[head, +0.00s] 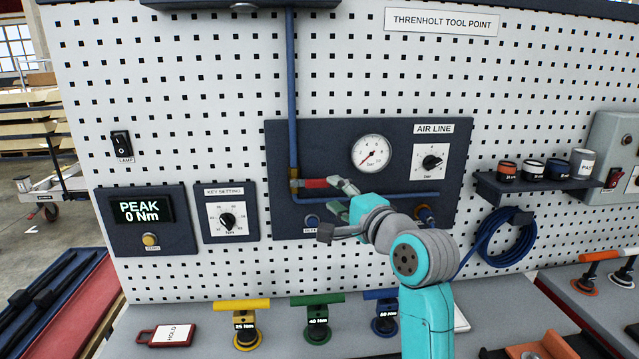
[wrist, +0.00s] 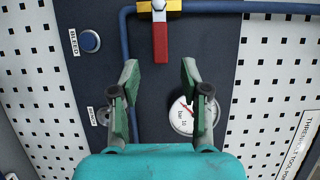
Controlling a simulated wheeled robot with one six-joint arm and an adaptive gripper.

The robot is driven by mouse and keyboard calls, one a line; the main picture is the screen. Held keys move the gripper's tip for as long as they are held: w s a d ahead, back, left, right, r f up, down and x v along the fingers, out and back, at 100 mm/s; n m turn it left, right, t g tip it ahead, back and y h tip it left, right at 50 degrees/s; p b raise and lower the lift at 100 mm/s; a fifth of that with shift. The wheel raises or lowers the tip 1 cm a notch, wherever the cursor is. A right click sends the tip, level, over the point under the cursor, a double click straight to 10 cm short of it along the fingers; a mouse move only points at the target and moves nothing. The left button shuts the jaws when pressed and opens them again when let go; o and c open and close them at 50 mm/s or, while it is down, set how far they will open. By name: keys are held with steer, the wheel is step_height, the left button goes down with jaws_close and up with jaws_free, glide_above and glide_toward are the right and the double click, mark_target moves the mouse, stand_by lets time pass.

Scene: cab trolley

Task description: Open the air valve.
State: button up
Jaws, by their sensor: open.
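The air valve sits on the blue pipe, with a brass body (head: 294,181) and a red lever (head: 315,183). In the head view the lever points right, crosswise to the vertical pipe. In the wrist view the brass body (wrist: 172,7) is at the top edge and the red lever (wrist: 160,43) points down toward my gripper (wrist: 160,76). My gripper (head: 339,198) is open and empty, its green-padded fingers spread. The lever's free end lies about midway between the fingertip lines, just past them in the picture. I see no contact; the depth gap is unclear.
The pressure gauge (head: 370,153) needle points lower left, near the low end. The blue bleed button (wrist: 90,41) and the regulator knob (head: 432,162) share the dark panel. The pipe (head: 292,90) runs down, then right. Coloured tool holders (head: 318,318) stand on the bench below.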

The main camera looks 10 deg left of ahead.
mark_target(322, 184)
steer(key=x, duration=0.6)
steer(key=shift+w+a, duration=0.2)
steer(key=shift+w, duration=0.15)
steer(key=shift+c, duration=0.3)
jaws_close()
